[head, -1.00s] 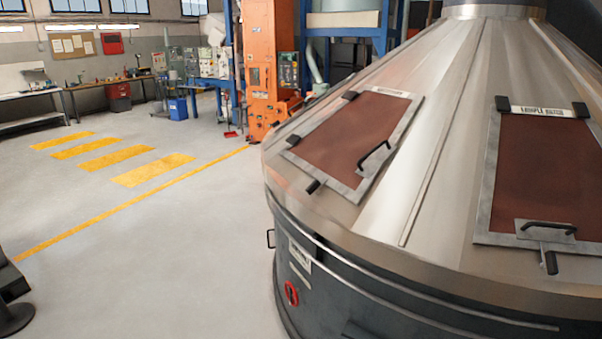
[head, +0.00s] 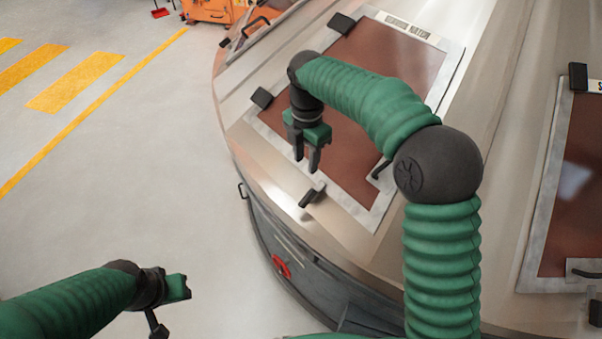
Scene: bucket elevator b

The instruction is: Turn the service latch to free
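The hatch (head: 374,217) on the sloping metal cone has a brown panel, a pale metal frame and a label at its top edge. A small black-gripped latch (head: 312,194) sits at the hatch's lower frame edge, its grip pointing down-left. My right gripper (head: 307,164) hangs over the hatch's lower left part, just above the latch in the picture. Its two fingers point down, apart and empty; I see no contact with the latch. My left gripper (head: 174,302) is low at the left, over the floor and away from the hatch; its finger gap is unclear.
A black hatch handle (head: 381,170) is partly hidden behind my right arm. Black hinge blocks (head: 262,98) stand out at the hatch's left edge. A second hatch (head: 533,240) is at the right. The floor at left is clear.

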